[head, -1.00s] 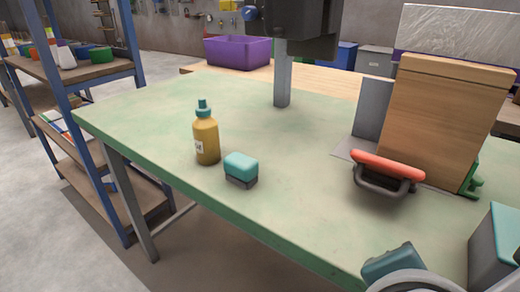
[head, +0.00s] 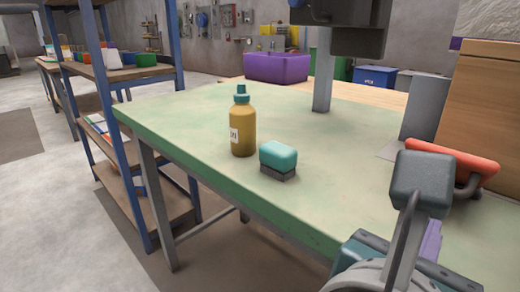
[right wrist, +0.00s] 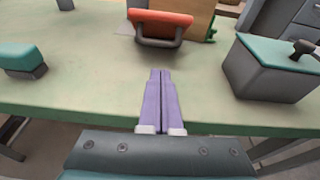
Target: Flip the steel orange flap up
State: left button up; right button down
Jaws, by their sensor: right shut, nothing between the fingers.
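The orange flap (head: 453,159) is a rounded orange bar with a dark grey loop handle under it. It sits low at the front of a wooden-sided box (head: 490,110) on the green table. In the head view my arm partly covers it. It shows in full in the right wrist view (right wrist: 160,18), with its loop (right wrist: 160,42) hanging toward me. My right gripper (right wrist: 160,72) has purple fingers pressed together, empty, pointing at the flap from the table's front edge. A gap of table shows between the fingertips and the loop. In the head view the right gripper (head: 434,226) is mostly hidden. My left gripper is out of view.
A yellow bottle (head: 242,132) and a teal-topped block (head: 278,158) stand left on the green table (head: 200,120). A grey post (head: 323,75) rises behind them. A grey box with teal lid (right wrist: 270,70) stands right of my gripper. A purple bin (head: 276,67) is at the back.

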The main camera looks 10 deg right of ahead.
jog(key=b+x, duration=0.1)
jog(key=x, duration=0.6)
jog(key=shift+d, duration=0.1)
jog(key=shift+w+d+f+b, duration=0.15)
jog(key=shift+w+d+b, duration=0.2)
jog(key=shift+d, duration=0.05)
